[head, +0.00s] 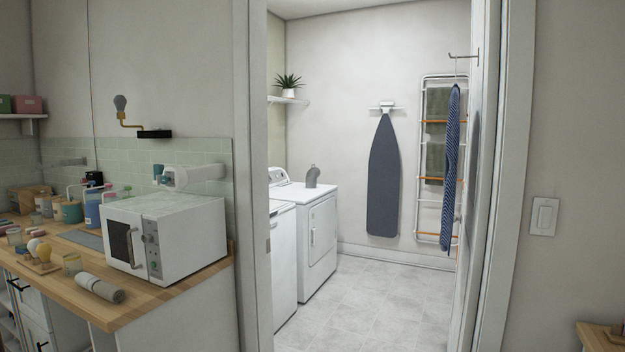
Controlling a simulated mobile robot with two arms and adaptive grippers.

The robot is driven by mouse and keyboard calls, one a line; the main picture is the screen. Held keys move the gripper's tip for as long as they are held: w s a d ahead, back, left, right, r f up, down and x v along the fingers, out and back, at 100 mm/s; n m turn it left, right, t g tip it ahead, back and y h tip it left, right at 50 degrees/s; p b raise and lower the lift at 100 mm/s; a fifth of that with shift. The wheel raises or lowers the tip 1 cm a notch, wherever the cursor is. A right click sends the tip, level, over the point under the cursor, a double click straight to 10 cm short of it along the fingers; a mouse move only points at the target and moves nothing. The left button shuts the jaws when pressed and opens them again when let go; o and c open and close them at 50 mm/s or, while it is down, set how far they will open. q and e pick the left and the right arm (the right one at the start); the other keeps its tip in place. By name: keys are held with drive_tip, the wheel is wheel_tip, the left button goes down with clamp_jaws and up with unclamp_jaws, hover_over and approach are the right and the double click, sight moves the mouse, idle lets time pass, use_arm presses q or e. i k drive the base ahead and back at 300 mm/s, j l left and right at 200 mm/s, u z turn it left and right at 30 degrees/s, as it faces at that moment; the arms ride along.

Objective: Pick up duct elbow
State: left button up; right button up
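A grey duct elbow (312,177) stands upright on top of the white dryer (325,191), in the laundry room beyond the doorway. It is small in the head view and its upper end bends over. Its base appears to rest on the dryer top near the back. Neither of my grippers is in view.
A door frame (252,150) bounds the opening on the left. A white washer (283,260) stands in front of the dryer. The tiled floor (370,300) is clear. A wooden counter (165,300) with a microwave (170,235) lies left; an ironing board (383,180) hangs behind.

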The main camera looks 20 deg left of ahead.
sight(312, 174)
drive_tip(key=i+j+u, duration=0.1)
drive_tip(key=i+u, duration=0.2)
drive_tip(key=i, duration=0.4)
drive_tip(key=i+u, duration=0.1)
drive_tip(key=i, duration=4.4)
drive_tip(key=i+l+u, duration=0.1)
drive_tip(key=i+u, duration=0.3)
drive_tip(key=i, duration=0.15)
drive_tip(key=i+l+u, duration=0.25)
drive_tip(key=i+u, duration=0.15)
drive_tip(key=i, duration=0.15)
